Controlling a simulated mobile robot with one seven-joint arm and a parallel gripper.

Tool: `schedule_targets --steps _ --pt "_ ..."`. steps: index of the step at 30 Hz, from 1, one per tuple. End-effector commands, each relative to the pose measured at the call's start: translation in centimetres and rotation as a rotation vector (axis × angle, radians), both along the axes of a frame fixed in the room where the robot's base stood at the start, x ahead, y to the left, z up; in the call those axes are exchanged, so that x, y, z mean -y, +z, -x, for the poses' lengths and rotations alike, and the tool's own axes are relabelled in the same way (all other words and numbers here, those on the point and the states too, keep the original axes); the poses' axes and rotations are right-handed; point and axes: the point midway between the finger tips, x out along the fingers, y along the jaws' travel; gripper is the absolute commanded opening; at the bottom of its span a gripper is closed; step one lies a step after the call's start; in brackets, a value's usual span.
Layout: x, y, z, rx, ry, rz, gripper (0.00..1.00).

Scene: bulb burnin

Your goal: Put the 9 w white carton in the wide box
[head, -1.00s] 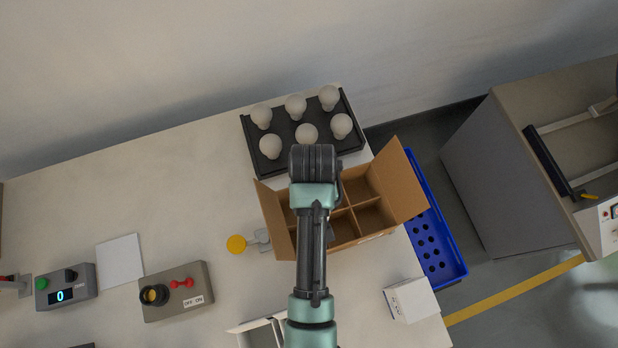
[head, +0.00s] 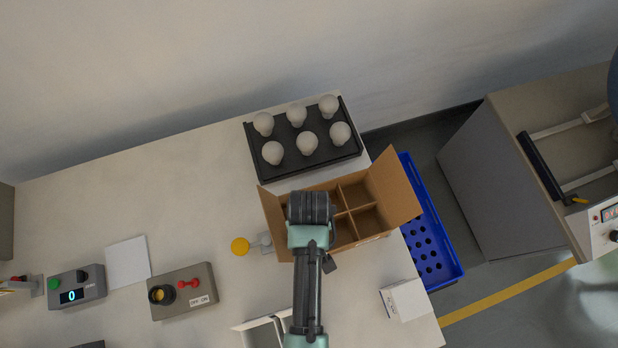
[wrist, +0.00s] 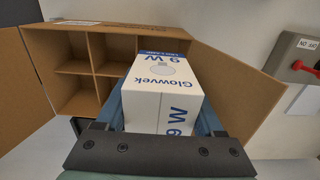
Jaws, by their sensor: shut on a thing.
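The white 9 W carton (wrist: 163,92) with blue lettering is held between the fingers of my gripper (wrist: 165,115) in the wrist view. The wide box (wrist: 72,50) is a brown open cardboard box with dividers and raised flaps, seen just beyond the carton. In the head view the wide box (head: 375,220) stands on the table, and my arm's end covers its left part. The gripper's fingers and the held carton are hidden there beneath the arm. I cannot tell how high the carton is above the compartments. The compartments that show look empty.
A black tray (head: 288,168) of several bulbs is behind the box. A blue crate (head: 452,268) is at its right. Another white carton (head: 407,299) stands near the table's right edge.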

Motion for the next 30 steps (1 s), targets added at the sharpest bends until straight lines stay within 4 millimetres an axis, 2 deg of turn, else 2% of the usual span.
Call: schedule_targets --steps 1,3,16,30 --pt "0.0 -1.0 0.0 0.000 0.000 0.000 0.12" --pt "0.0 -1.3 0.0 0.000 0.000 0.000 0.12" --pt "0.0 -1.4 0.0 -0.001 0.000 0.000 0.12" --pt "0.0 -3.8 0.0 -0.001 0.000 0.000 0.12"
